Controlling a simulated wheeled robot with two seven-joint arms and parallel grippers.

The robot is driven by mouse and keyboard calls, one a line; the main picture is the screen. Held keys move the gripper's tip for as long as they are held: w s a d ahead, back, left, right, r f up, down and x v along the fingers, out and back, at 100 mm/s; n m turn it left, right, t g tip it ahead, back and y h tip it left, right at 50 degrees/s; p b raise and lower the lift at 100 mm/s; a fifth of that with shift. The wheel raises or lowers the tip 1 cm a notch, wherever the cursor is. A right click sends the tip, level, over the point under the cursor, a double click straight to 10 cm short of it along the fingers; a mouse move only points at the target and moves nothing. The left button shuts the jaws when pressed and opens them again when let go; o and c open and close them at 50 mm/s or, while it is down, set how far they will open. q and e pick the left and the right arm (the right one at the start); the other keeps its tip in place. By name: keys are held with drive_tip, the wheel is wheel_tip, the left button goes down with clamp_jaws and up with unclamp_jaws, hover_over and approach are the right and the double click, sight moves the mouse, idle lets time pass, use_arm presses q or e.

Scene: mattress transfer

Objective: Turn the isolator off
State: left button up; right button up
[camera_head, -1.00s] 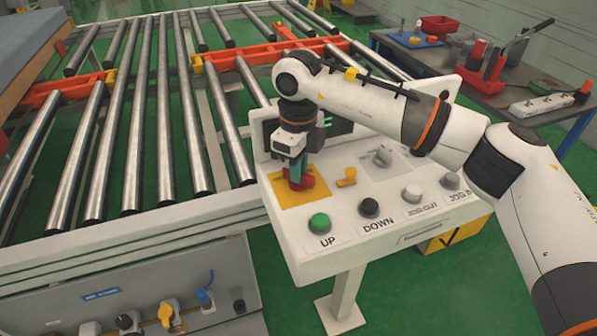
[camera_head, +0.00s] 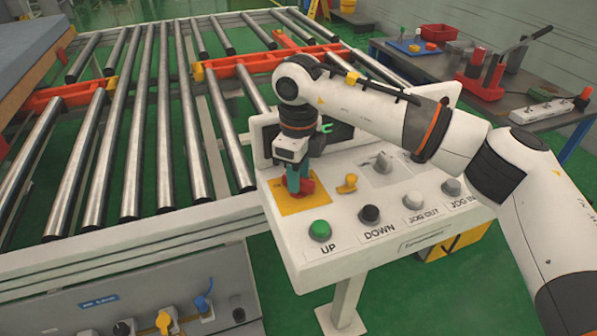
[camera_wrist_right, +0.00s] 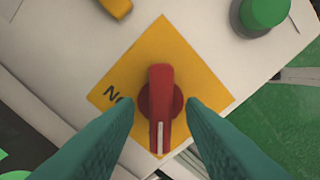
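The isolator is a red rotary knob (camera_wrist_right: 161,105) on a yellow square plate (camera_wrist_right: 205,80), on the white control panel. In the wrist view its white-marked handle points towards the bottom of the picture. In the head view the knob (camera_head: 308,187) is partly hidden by my right gripper (camera_head: 297,186). The gripper points down over it with teal fingers. In the wrist view the right gripper's fingers (camera_wrist_right: 160,110) stand apart on both sides of the handle, with gaps. Lettering on the plate is partly covered by the left finger. My left gripper is not in view.
The panel (camera_head: 400,240) also carries a green UP button (camera_head: 320,230), a black DOWN button (camera_head: 369,214), jog buttons and a yellow switch (camera_head: 347,183). A roller conveyor (camera_head: 130,150) lies to the left. A tool table (camera_head: 430,66) stands at the back right.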

wheel_tip(320, 180, up, 12)
drive_tip(key=b, duration=0.1)
idle(0.5)
drive_tip(key=shift+f, duration=0.1)
